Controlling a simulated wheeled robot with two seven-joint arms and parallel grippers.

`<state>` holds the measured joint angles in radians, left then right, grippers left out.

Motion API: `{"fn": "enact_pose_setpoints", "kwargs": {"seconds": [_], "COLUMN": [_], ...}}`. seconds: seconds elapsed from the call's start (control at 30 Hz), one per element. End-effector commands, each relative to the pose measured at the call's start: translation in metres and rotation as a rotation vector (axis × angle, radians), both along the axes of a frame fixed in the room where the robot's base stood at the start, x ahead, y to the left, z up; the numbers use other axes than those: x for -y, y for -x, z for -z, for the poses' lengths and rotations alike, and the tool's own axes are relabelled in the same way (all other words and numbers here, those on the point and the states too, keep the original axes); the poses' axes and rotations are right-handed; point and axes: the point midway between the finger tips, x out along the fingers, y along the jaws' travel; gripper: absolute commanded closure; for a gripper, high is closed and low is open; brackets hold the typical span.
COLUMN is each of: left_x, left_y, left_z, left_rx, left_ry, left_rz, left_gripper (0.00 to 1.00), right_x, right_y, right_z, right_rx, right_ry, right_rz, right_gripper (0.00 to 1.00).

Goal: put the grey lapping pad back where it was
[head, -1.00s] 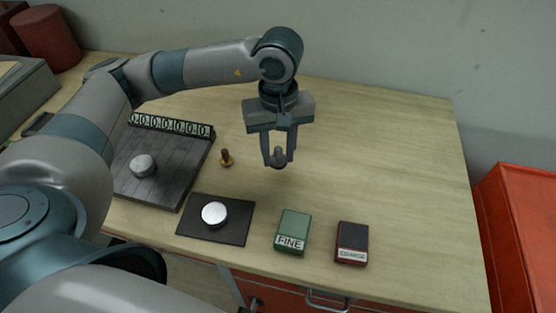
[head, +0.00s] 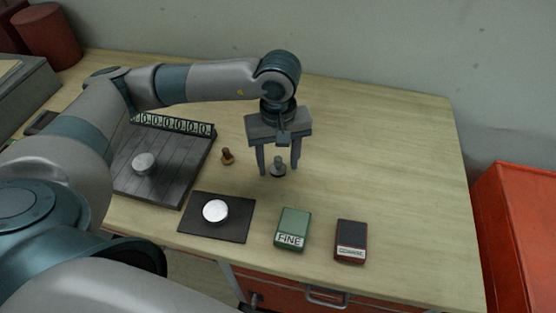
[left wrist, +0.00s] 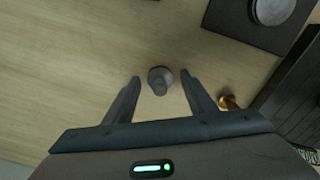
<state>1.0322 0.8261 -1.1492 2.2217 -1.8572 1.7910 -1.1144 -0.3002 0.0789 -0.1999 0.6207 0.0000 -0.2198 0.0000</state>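The grey lapping pad (head: 278,168) is a small round piece with a knob on top. It stands upright on the bare wooden table, right of the brass piece. It also shows in the left wrist view (left wrist: 159,80). My left gripper (head: 278,173) is above it, open, with one finger on each side of the pad. In the left wrist view the fingers (left wrist: 161,77) are spread with gaps to the pad. My right gripper is not in view.
A small brass piece (head: 227,156) stands left of the pad. A dark mat (head: 238,234) bears a silver disc (head: 215,210). A dark slatted board (head: 170,188) bears another disc (head: 144,163). Green FINE (head: 292,226) and dark red COARSE (head: 351,238) blocks lie in front. The table's right side is clear.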

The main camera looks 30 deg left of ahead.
Motion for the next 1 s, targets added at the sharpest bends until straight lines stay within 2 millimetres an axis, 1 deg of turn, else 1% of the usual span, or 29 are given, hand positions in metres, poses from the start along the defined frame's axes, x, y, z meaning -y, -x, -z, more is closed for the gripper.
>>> {"fn": "enact_pose_setpoints", "kwargs": {"seconds": [0.27,0.4,0.47,0.67,0.9,0.93,1.0], "left_x": [0.000,0.000,0.000,0.001,0.001,0.001,0.001], "left_y": [0.000,0.000,-0.001,-0.001,-0.001,-0.001,-0.001], "left_z": [-0.001,-0.004,-0.006,-0.033,-0.077,-0.082,-0.092], "left_rx": [0.000,-0.001,0.002,0.004,0.006,0.005,0.004], "left_ry": [0.000,0.001,0.001,0.002,0.001,0.001,0.002], "left_rz": [0.000,0.000,0.000,0.000,0.002,0.001,0.001], "left_gripper": [0.49,0.49,0.49,0.49,0.49,0.49,0.49], "right_x": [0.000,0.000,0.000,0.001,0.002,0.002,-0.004], "right_y": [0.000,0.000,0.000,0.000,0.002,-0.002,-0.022], "right_z": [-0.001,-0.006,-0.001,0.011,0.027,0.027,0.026], "right_rx": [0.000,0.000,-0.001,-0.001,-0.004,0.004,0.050], "right_ry": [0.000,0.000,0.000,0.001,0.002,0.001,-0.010], "right_rz": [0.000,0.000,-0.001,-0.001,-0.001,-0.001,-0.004], "right_gripper": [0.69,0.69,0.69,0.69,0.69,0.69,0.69]}}
